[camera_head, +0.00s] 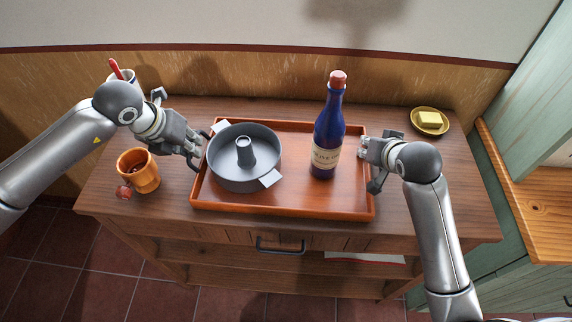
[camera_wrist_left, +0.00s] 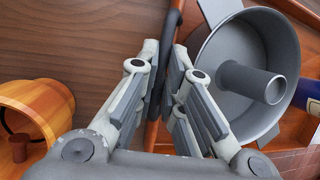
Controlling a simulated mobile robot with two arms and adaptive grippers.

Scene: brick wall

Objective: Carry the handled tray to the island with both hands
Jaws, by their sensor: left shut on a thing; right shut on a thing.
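The handled tray (camera_head: 290,202) is reddish-orange wood and rests on a brown wooden sideboard. It carries a grey tube cake pan (camera_head: 232,178) on its left and a dark blue bottle (camera_head: 328,130), upright, on its right. My left gripper (camera_head: 197,152) is shut on the tray's dark left handle; in the left wrist view its fingers (camera_wrist_left: 165,95) close around that handle (camera_wrist_left: 172,35), close beside the pan (camera_wrist_left: 215,60). My right gripper (camera_head: 366,150) is at the tray's right end and shut on the handle there, which is mostly hidden behind the fingers.
On the sideboard (camera_head: 420,215), an orange mug (camera_head: 140,172) and a small red item (camera_head: 123,192) stand left of the tray. A cup with a red utensil (camera_head: 118,72) is behind my left arm. A butter dish (camera_head: 430,121) sits at the back right. A wooden counter (camera_head: 530,195) is at right.

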